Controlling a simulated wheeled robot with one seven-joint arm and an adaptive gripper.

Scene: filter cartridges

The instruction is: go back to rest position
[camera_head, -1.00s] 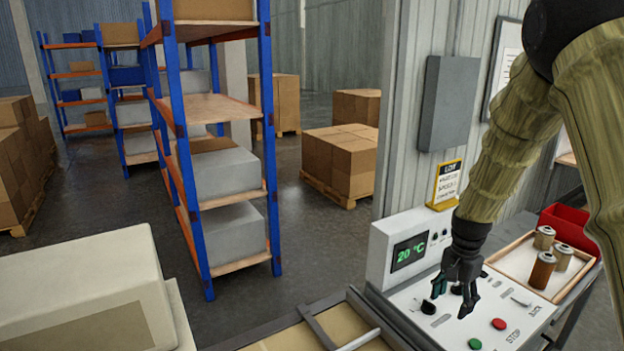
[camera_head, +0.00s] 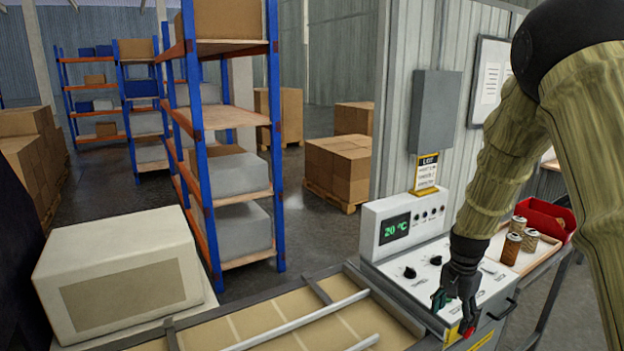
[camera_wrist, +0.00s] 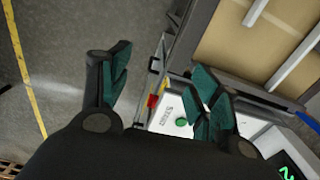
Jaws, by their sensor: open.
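My gripper (camera_head: 452,312) hangs over the front edge of the white control panel (camera_head: 418,260) in the head view. Its jaws are open, and I see nothing held between them. In the wrist view my gripper (camera_wrist: 158,95) shows its two green-padded fingers spread wide apart. The panel's green button (camera_wrist: 182,122) shows between the fingers, nearer the right one, with a red patch (camera_wrist: 152,101) close by. In the head view the fingers partly cover a red button (camera_head: 468,332). The display (camera_head: 395,228) reads 20 °C.
Several filter cartridges (camera_head: 511,248) stand on a tray right of the panel, beside a red bin (camera_head: 549,218). A conveyor with metal rails (camera_head: 300,322) lies left of the panel. A large pale box (camera_head: 120,270) is at the left. A blue-orange rack (camera_head: 228,150) stands behind.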

